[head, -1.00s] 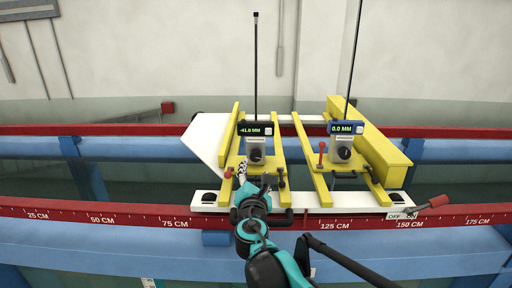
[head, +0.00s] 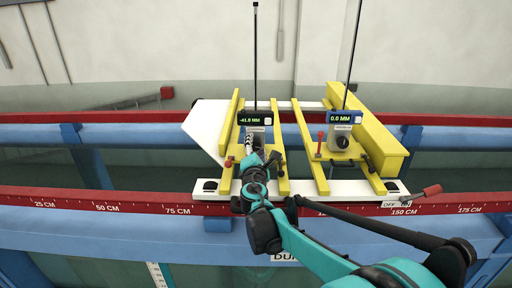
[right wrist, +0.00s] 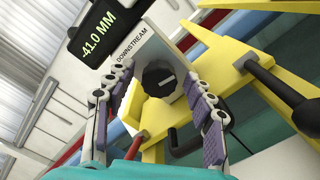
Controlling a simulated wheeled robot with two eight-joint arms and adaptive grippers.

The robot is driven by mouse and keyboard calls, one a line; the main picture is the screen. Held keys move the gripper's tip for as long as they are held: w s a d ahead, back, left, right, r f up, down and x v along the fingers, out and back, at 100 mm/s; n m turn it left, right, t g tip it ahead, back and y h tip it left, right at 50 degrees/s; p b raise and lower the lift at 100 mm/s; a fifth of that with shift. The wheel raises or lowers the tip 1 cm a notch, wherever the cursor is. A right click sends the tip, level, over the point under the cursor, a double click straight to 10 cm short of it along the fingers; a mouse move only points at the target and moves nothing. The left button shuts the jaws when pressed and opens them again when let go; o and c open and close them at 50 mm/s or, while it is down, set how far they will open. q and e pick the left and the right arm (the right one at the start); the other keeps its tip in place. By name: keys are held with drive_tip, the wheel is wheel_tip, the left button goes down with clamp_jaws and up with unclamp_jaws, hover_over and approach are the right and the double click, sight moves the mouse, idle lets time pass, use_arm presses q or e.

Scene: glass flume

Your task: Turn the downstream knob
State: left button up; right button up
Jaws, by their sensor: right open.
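The downstream knob (right wrist: 158,78) is a dark ribbed knob with a pale mark, on a white plate lettered DOWNSTREAM, seen in the right wrist view. The gauge display (right wrist: 100,28) above it reads about -41.0 MM; it also shows in the head view (head: 255,120). My right gripper (right wrist: 157,84) is open, with one finger to each side of the knob and a gap on both sides. In the head view my right gripper (head: 250,148) is in front of the left gauge and hides most of its knob. My left gripper is out of view.
A second gauge (head: 344,121) reading 0.0 MM, with its own knob (head: 342,142), stands to the right. Yellow rails (head: 312,160) and a small red-topped lever (head: 320,142) lie between. A red-handled OFF switch (head: 432,190) sits at the front rail's right.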

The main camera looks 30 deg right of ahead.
drive_tip(key=shift+c, duration=0.4)
drive_tip(key=c, duration=1.1)
drive_tip(key=shift+m, duration=0.8)
drive_tip(key=o, duration=1.2)
drive_tip(key=shift+s, duration=0.1)
drive_tip(key=v, duration=1.2)
